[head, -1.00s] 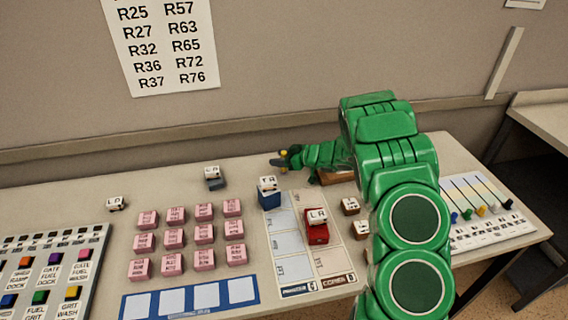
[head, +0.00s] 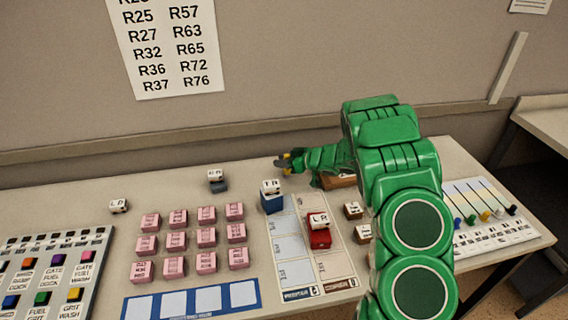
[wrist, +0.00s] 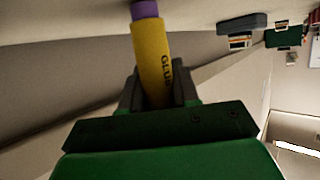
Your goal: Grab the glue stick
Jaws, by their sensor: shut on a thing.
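The glue stick is a yellow tube (wrist: 151,55) marked "GLUE" with a purple end (wrist: 144,9), seen in the wrist view. My gripper (wrist: 158,85) is shut on its lower part, one dark finger on each side. In the head view my gripper (head: 285,163) is at the back of the table near the wall, with a small bit of yellow (head: 284,156) showing at its fingers. The gripped end is hidden between the fingers. I cannot tell whether the glue stick touches the table.
A blue block (head: 271,203) with a white cube on top stands in front of my gripper. A grey block (head: 218,187) with a white cube is to its left. Rows of pink blocks (head: 206,238) and a red block (head: 319,238) lie nearer. The wall is close behind.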

